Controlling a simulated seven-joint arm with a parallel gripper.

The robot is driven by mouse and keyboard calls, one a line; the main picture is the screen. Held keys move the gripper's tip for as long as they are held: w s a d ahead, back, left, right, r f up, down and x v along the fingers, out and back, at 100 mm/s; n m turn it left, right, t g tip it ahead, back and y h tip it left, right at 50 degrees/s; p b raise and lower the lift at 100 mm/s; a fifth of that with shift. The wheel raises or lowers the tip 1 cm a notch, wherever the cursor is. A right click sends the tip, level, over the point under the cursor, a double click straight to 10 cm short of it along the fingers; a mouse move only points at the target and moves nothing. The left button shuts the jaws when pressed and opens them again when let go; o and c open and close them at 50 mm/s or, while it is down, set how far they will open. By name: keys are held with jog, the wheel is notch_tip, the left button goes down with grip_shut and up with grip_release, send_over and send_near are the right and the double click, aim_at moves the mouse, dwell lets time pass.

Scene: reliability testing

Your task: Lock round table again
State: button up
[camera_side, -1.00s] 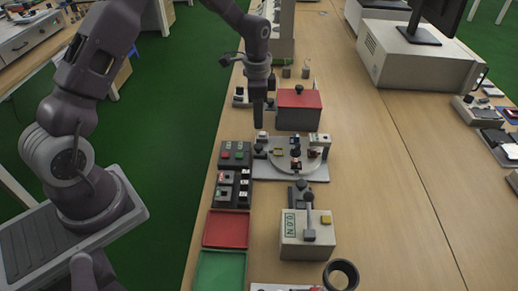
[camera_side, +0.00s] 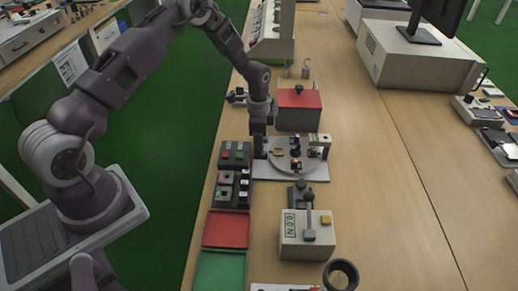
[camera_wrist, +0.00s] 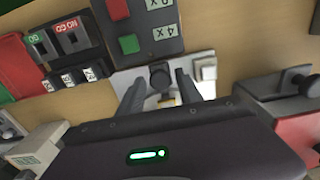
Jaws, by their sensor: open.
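The round table (camera_side: 303,170) is a light grey disc on a flat base (camera_side: 318,176), with several small parts on top. My gripper (camera_side: 261,153) is low at the left edge of that base. In the wrist view, my gripper (camera_wrist: 161,92) has its two fingers apart, on either side of a black knob (camera_wrist: 160,74) on the pale base. The knob appears to be between the fingers, not visibly squeezed. In the side view the gripper hides the knob. Most of the disc is hidden in the wrist view by the gripper body.
A button box (camera_side: 236,153) and a switch box (camera_side: 232,189) stand close left of the gripper. A red-lidded box (camera_side: 300,100) is behind the round table. A grey lever device (camera_side: 305,242) stands in front. Red (camera_side: 226,229) and green trays lie front left.

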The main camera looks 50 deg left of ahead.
jog(key=shift+c, duration=0.2)
jog(key=c, duration=0.7)
jog(key=shift+w+d, duration=0.6)
jog(key=shift+o, duration=0.2)
jog(key=shift+w+d, duration=0.1)
jog(key=o, duration=0.7)
